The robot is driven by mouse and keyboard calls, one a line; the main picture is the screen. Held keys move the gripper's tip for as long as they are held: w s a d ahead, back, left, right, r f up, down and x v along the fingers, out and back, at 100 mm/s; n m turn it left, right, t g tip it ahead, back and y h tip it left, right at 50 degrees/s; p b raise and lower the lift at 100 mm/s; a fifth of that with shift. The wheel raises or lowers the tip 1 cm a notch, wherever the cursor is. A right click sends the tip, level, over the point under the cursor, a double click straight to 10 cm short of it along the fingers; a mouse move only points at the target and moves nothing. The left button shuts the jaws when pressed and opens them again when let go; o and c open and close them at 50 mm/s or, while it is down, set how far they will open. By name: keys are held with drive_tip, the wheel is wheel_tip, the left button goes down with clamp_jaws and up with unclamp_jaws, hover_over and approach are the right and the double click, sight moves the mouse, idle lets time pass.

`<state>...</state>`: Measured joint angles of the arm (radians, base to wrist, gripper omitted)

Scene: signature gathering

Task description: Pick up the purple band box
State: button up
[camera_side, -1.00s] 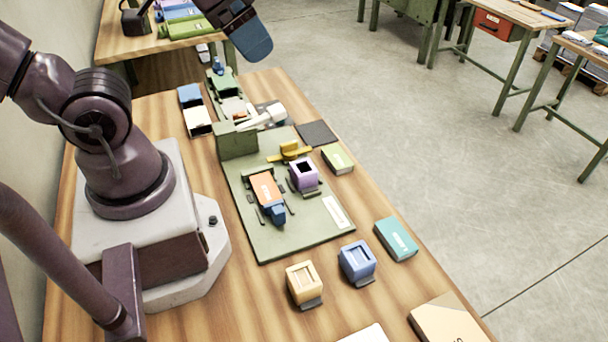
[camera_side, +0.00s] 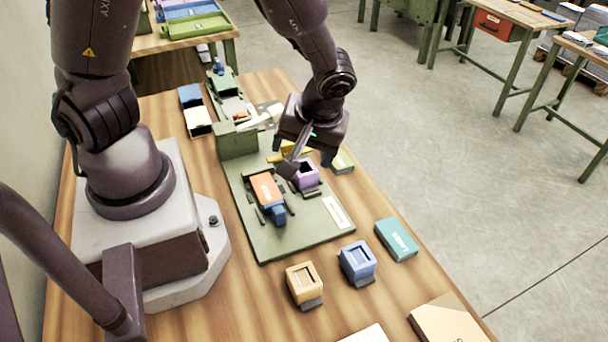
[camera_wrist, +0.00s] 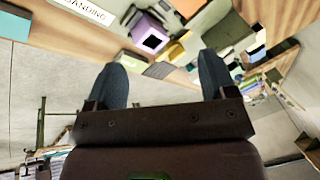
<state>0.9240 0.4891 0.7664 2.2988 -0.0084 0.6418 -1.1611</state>
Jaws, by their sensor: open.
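The purple band box (camera_side: 307,175) is a small open-topped cube with a dark opening, on the green board (camera_side: 300,235). In the wrist view the purple box (camera_wrist: 150,38) shows beyond and between my fingertips, apart from them. My gripper (camera_side: 308,162) is open and hangs over the board just behind and above the box in the side view. Its near finger hides part of the box's left side. In the wrist view my gripper (camera_wrist: 158,62) shows two dark blue fingers spread wide with nothing between them.
A yellow piece (camera_side: 275,156) lies behind the box. An orange-topped block with a blue end (camera_side: 266,190) lies to its left. A green box (camera_side: 343,162) stands to its right. Blue (camera_side: 357,262), tan (camera_side: 303,283) and teal (camera_side: 396,240) boxes stand in front on the wooden table.

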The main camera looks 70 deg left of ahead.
drive_tip(key=w+a+n, duration=0.2)
drive_tip(key=n, duration=0.3)
drive_tip(key=n+t, duration=0.1)
drive_tip(key=n, duration=0.1)
hover_over(304, 168)
drive_tip(key=d, duration=0.2)
drive_tip(key=shift+y, duration=0.3)
wheel_tip(304, 168, down, 6)
drive_tip(key=shift+s, duration=0.1)
drive_tip(key=x, duration=0.6)
drive_tip(key=shift+f, duration=0.25)
drive_tip(key=c, duration=1)
